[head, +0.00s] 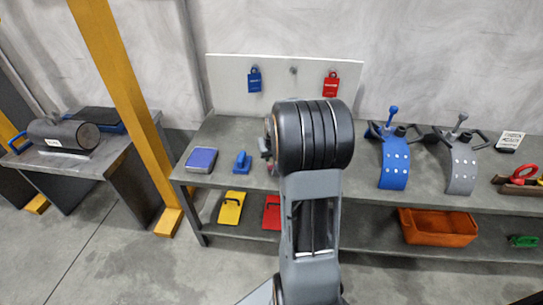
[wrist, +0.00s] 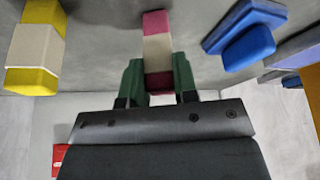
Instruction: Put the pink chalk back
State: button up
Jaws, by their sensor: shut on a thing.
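The pink chalk (wrist: 157,24), a block with pink ends and a pale band around its middle, stands between the green fingers of my gripper (wrist: 158,73) in the wrist view. The fingers are shut on its near part. Whether it touches the grey surface behind it I cannot tell. In the head view my own arm hides the chalk and most of my gripper.
The bench (head: 355,180) also carries a blue-topped pad (head: 201,158), a blue curved piece (head: 394,165) and a grey one (head: 462,168).

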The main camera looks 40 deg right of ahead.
jog(key=o, duration=0.5)
jog(key=shift+f, duration=0.15)
jog(key=shift+c, duration=0.2)
jog(key=o, duration=0.5)
